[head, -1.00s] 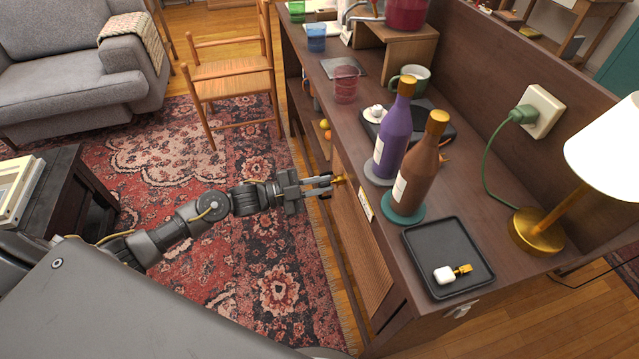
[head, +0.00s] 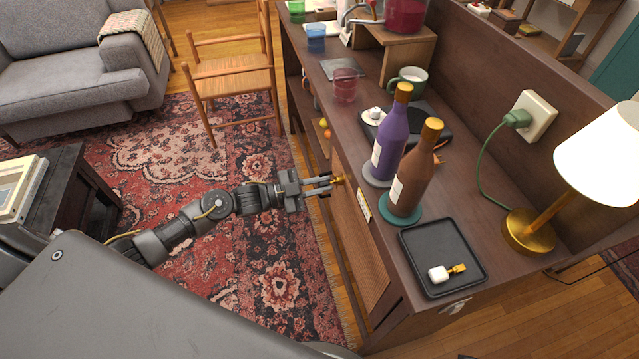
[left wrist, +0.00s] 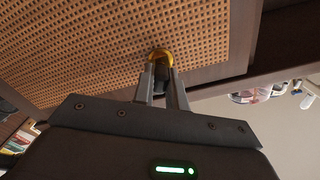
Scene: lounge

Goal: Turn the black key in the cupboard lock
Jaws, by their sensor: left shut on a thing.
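My left gripper (head: 326,184) reaches the cupboard front from the left and is shut on the black key. In the left wrist view the black key (left wrist: 161,74) sits between the two fingers of my left gripper (left wrist: 162,78). The key is in front of the round brass lock (left wrist: 160,56) on the frame of the woven cane door (left wrist: 110,50). The brass lock also shows in the head view (head: 339,181), where the fingers mostly hide the key. How far the key is turned is hard to tell. My right gripper is not in view.
On the cupboard top (head: 360,135) stand a purple bottle (head: 391,140), a brown bottle (head: 413,172) and a lamp (head: 528,229). A black tray (head: 425,250) holds a white key with a brass bit (head: 440,274). A wooden chair (head: 235,75) stands on the rug, left of the cupboard.

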